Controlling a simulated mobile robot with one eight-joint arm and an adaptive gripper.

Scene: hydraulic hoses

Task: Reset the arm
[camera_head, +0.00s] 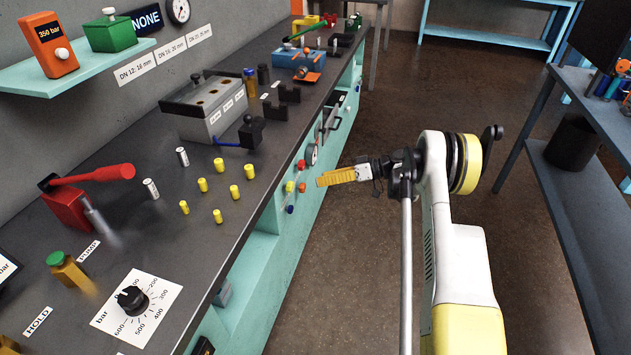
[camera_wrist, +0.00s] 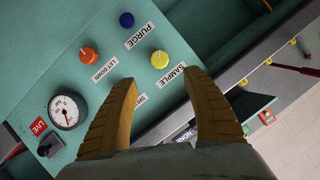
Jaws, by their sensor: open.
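My gripper (camera_head: 337,177) is at the end of my white and yellow arm, held out over the floor in front of the bench's teal side. Its yellow fingers point left, toward the bench. In the wrist view my gripper (camera_wrist: 160,105) shows two ribbed yellow fingers spread apart with nothing between them. Beyond them is a teal panel (camera_wrist: 95,20) with a yellow SAMPLE knob (camera_wrist: 159,59), an orange LET DOWN knob (camera_wrist: 88,55), a blue PURGE knob (camera_wrist: 126,19) and a round gauge (camera_wrist: 66,110). The fingers look apart from the panel.
The dark bench top (camera_head: 120,215) holds several yellow fittings (camera_head: 235,192), a red-handled pump (camera_head: 75,205), a grey block (camera_head: 205,108) and a dial (camera_head: 132,300). A grey shelf unit (camera_head: 560,190) stands at right. Brown floor (camera_head: 440,90) is clear behind my arm.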

